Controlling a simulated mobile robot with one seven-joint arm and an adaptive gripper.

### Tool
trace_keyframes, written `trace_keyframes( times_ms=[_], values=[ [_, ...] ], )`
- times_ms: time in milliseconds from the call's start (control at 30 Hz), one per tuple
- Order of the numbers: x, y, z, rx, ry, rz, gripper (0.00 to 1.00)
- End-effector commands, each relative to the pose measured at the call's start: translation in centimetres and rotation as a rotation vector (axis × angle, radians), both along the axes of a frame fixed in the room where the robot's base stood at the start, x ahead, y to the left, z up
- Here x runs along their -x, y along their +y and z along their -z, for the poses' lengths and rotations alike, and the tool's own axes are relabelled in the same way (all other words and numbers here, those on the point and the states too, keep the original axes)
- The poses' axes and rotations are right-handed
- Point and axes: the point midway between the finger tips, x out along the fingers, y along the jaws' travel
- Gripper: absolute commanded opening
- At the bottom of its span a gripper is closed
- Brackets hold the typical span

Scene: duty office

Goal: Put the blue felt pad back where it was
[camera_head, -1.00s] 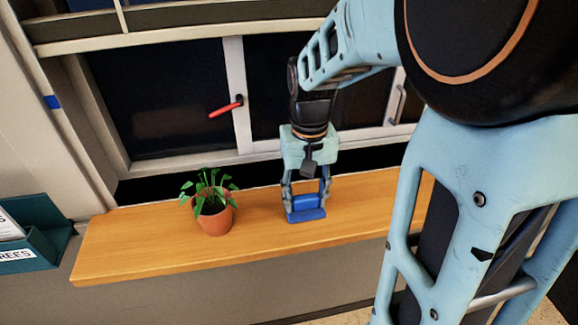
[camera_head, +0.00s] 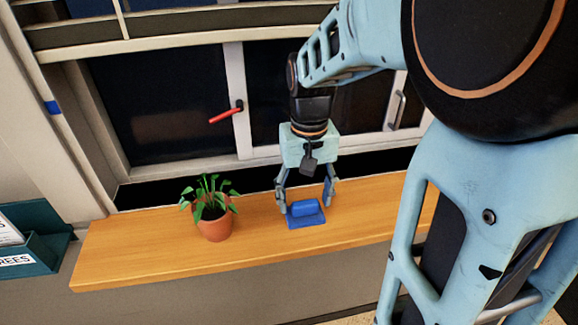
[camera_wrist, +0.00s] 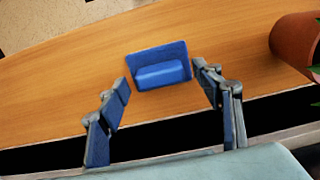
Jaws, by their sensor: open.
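The blue felt pad (camera_head: 306,223) lies on the wooden sill (camera_head: 140,250), to the right of the potted plant. It has a raised blue block-like grip on its top, and it also shows in the wrist view (camera_wrist: 158,54). My gripper (camera_head: 307,200) is open above the pad, with one finger to each side of the raised grip. In the wrist view the fingertips (camera_wrist: 162,75) stand apart on either side of the pad, with nothing between them held.
A potted plant (camera_head: 215,226) stands on the sill to the left of my gripper. Behind the sill is a window with a red handle (camera_head: 226,115). A teal tray (camera_head: 35,240) is at the far left. The sill is clear between plant and left end.

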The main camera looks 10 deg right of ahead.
Motion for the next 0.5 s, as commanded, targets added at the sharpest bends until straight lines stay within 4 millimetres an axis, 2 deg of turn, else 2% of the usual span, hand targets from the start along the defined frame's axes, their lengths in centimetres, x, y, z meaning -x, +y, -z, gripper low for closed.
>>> trace_keyframes(
  times_ms=[33, 300, 500],
  values=[
    [-0.1, 0.0, -1.2, 0.000, -0.007, 0.000, 0.60],
    [-0.1, 0.0, -7.1, 0.000, -0.006, 0.000, 0.60],
    [0.0, 0.0, -9.8, 0.000, -0.002, 0.000, 0.60]
  ],
)
